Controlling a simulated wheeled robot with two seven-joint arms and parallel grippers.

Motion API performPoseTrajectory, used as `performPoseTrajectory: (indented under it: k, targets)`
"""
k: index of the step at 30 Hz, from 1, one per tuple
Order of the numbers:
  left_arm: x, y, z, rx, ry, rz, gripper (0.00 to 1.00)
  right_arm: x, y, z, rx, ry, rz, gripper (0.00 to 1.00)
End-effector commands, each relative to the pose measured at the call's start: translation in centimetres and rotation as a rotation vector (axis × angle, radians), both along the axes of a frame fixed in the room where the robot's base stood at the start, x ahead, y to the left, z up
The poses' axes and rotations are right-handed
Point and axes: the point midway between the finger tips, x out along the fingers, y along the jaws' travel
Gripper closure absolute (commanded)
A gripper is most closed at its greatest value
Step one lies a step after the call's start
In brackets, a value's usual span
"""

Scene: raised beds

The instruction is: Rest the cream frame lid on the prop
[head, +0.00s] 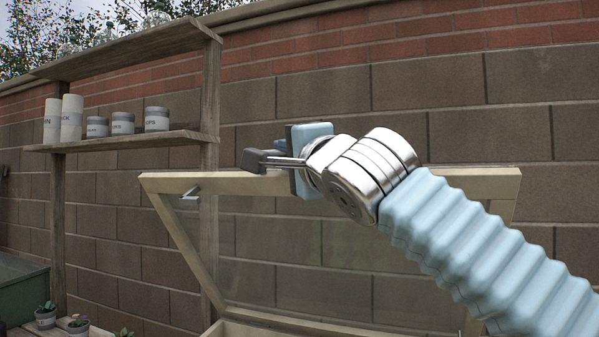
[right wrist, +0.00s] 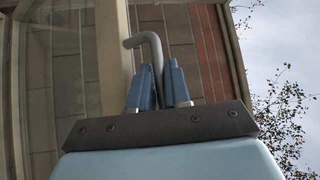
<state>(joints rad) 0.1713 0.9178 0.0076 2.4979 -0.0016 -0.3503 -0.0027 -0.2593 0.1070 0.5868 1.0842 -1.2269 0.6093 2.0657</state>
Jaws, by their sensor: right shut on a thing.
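The cream frame lid (head: 240,183) is raised and tilted up, with a clear pane inside its cream rails. Its top rail runs behind my right gripper (head: 277,160), and a cream rail also shows in the right wrist view (right wrist: 114,60). My right gripper is shut on a bent grey handle (right wrist: 152,42) beside that rail; its two blue fingers stand on either side of the bar. A small grey metal piece (head: 190,191) is at the lid's upper left; I cannot tell whether it is the prop. My left gripper is not in view.
A wooden shelf (head: 130,141) with grey jars (head: 157,119) and white cylinders (head: 71,117) stands at the left. A brick and block wall (head: 480,100) closes the back. Small potted plants (head: 46,316) and a green box (head: 22,290) are at the lower left.

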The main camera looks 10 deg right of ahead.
Motion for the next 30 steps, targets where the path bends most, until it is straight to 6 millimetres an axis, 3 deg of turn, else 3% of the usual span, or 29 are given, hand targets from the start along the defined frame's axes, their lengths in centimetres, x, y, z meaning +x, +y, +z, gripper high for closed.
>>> performPoseTrajectory:
  k: [1, 6, 20, 21, 24, 30]
  targets:
    - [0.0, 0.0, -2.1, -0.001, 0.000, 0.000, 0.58, -0.7, 0.7, -1.9, 0.000, 0.002, 0.006, 1.00]
    - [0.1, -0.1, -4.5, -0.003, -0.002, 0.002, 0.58, -2.9, 2.1, -3.5, 0.001, 0.004, 0.003, 1.00]
    - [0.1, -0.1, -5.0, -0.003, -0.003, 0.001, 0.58, -3.9, 2.6, -3.7, 0.002, 0.004, -0.004, 1.00]
    - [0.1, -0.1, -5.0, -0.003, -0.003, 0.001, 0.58, -3.9, 2.5, -3.7, 0.002, 0.004, -0.004, 0.80]
    - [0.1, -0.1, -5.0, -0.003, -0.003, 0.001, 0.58, -3.9, 2.6, -3.7, 0.002, 0.003, -0.003, 0.65]
    - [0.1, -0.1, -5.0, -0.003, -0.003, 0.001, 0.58, -4.0, 2.5, -3.6, 0.003, 0.001, -0.003, 0.64]
